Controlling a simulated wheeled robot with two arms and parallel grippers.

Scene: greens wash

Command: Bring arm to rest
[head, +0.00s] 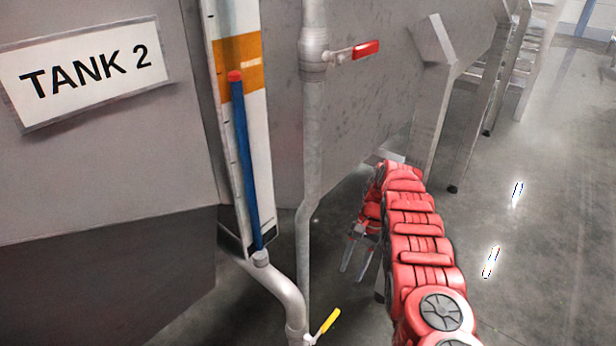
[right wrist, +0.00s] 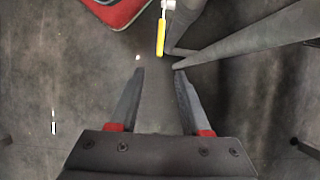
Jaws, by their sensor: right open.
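My right arm, red and segmented, reaches in from the lower right of the head view. Its gripper (head: 359,252) hangs low, pointing down, to the right of the thin vertical pipe (head: 312,130). In the right wrist view the gripper (right wrist: 158,70) is open, its two grey fingers apart with nothing held between them. A yellow-handled valve (right wrist: 161,38) lies beyond the fingertips there, apart from them. The same yellow handle (head: 328,321) shows at the bottom of the head view. My left gripper is not in view.
A tank with a "TANK 2" sign (head: 82,72) fills the left. A level gauge with a blue column (head: 243,160) and an orange band (head: 252,62) stands beside the pipe. A red-handled valve (head: 365,49) sits higher up. Grey floor (head: 545,210) is clear at right.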

